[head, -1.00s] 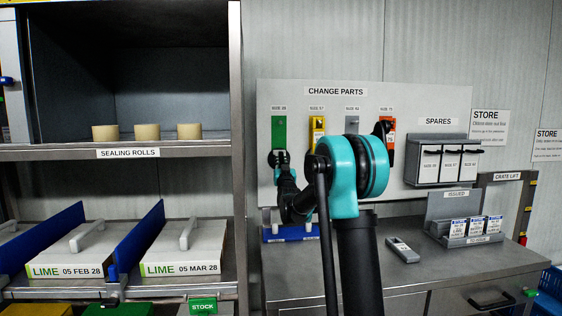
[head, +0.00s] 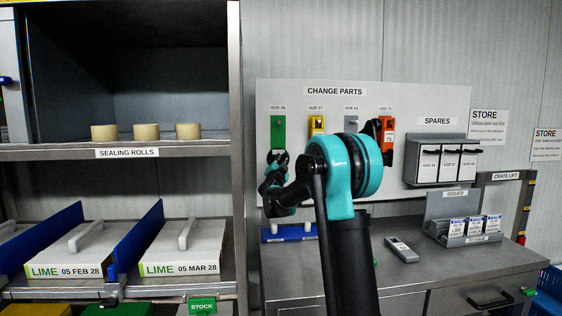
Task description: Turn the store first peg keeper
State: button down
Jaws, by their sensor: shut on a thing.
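The green change part (head: 278,130) hangs at the left end of the change parts board (head: 430,100), on the first peg. My gripper (head: 278,156) is at the lower end of this green part, against the board, and is shut at the first peg. The keeper is small and covered by the dark fingers, so its angle cannot be made out. My wrist hangs just below, left of my large teal arm joint.
Below are a blue holder (head: 290,233) and a grey handheld device (head: 401,249) on the bench. A spares rack (head: 440,158) is at right.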

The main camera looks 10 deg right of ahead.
jog(key=m+g, duration=0.1)
jog(key=m, duration=0.1)
jog(key=m+g+h, duration=0.1)
jog(key=m, duration=0.2)
jog(key=shift+f+m, duration=0.15)
jog(key=shift+m, duration=0.15)
jog(key=m+g, duration=0.1)
jog(key=m, duration=0.3)
jog(key=shift+d+f+m+g, duration=0.15)
jog(key=shift+m+g, duration=0.25)
jog(key=c, duration=1.4)
grip_release()
jog(key=shift+c, duration=0.2)
jog(key=shift+s, duration=0.1)
jog(key=v, duration=0.7)
jog(key=shift+s, duration=0.15)
